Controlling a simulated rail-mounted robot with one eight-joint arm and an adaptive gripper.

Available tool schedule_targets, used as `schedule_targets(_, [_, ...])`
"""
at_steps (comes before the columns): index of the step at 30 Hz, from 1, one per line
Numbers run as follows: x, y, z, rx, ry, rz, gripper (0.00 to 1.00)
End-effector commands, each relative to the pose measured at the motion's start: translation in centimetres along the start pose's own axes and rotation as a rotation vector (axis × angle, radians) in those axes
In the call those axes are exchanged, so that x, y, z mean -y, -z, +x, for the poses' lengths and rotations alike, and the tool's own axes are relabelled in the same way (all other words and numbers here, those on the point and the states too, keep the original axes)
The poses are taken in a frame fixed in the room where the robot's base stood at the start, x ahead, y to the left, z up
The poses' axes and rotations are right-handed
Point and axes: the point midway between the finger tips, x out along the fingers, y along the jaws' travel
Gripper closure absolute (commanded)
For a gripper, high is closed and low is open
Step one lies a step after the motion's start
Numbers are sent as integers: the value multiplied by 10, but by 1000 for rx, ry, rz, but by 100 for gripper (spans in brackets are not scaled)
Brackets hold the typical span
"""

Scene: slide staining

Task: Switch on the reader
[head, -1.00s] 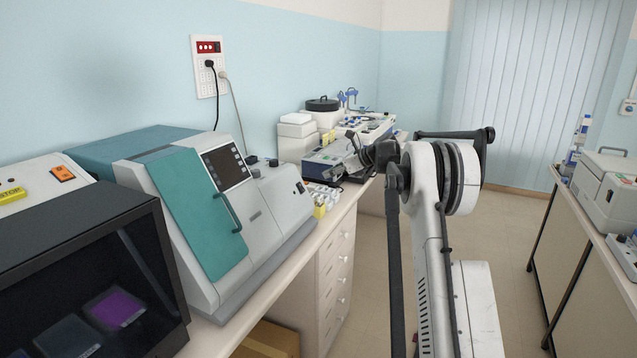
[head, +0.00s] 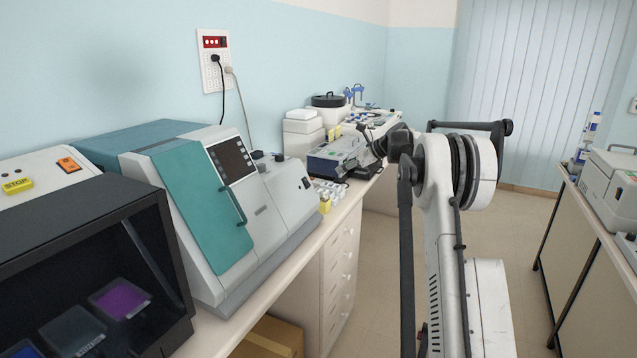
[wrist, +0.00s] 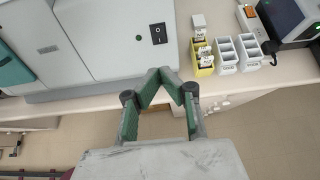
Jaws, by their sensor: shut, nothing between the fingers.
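No label marks any machine as the reader. The wrist view shows that switch (wrist: 158,33) on a pale face beside a dark green round spot. A smaller blue-grey device (head: 330,158) stands farther along the bench. My gripper (wrist: 160,73) is shut and empty, its fingertips just below the switch in the wrist view and apart from it as far as I can tell. In the head view my arm partly hides the gripper.
Yellow and white slide racks (wrist: 205,60) stand right of the machine in the wrist view, near an orange switch (wrist: 249,12). The floor between the benches is clear.

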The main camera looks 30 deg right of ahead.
Motion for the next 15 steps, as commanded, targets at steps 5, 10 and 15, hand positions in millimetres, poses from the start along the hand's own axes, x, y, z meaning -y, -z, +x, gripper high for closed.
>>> schedule_targets(5, [0,0,2,1,0,0,100])
schedule_targets(10, [0,-1,18,0,-2,-1,100])
schedule_targets(15, [0,-1,48,0,-1,-1,100])
